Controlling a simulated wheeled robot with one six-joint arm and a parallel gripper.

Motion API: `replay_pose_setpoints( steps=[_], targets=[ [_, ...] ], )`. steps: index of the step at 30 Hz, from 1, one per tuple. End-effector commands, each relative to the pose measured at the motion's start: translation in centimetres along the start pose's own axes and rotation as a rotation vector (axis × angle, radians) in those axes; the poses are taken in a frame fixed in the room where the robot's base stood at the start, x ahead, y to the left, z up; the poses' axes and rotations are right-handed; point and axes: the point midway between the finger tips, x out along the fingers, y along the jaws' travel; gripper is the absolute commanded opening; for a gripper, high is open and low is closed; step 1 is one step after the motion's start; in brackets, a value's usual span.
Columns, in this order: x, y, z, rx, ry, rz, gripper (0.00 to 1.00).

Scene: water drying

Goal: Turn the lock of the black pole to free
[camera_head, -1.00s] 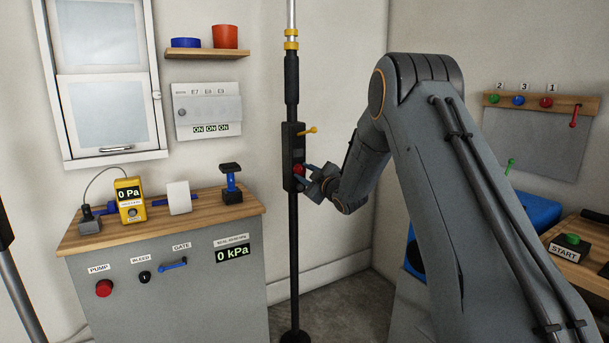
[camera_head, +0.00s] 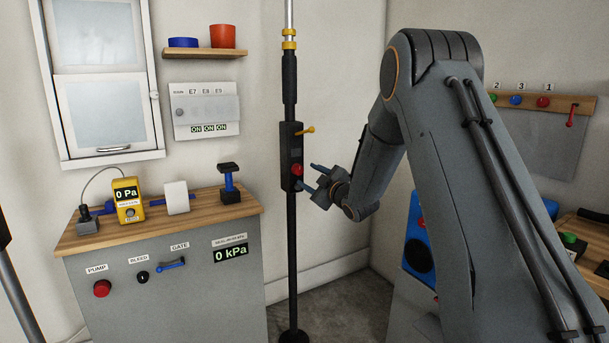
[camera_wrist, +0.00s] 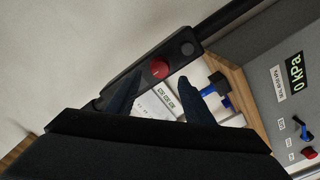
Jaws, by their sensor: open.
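The black pole (camera_head: 292,230) stands upright in the middle of the head view, with a black box on it (camera_head: 290,145). A yellow lever (camera_head: 306,130), seemingly the lock, sticks out to the right from the upper part of the box. A red button (camera_head: 297,170) is lower on the box; it also shows in the wrist view (camera_wrist: 160,69). My gripper (camera_head: 308,175) is open and empty, just right of the box at about the red button's height and below the lever. In the wrist view its two fingers (camera_wrist: 153,92) point toward the box. The lever cannot be made out there.
A wooden-topped grey cabinet (camera_head: 160,290) with a yellow gauge (camera_head: 128,200) stands left of the pole. A shelf (camera_head: 205,53) and a panel (camera_head: 206,112) are on the wall. A bench with a green button (camera_head: 572,243) is at right.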

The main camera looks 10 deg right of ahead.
Motion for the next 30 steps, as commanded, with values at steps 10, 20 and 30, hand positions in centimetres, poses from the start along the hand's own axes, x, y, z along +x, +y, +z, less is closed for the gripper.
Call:
replay_pose_setpoints(
  steps=[10,20,30],
  targets=[
    [-2.6,0.0,0.0,-0.001,0.0,-0.001,0.47],
    [-2.8,-0.1,-0.3,0.013,-0.027,-0.009,0.47],
    [-10.8,-4.7,-2.0,0.26,-0.483,-0.144,0.47]
  ],
)
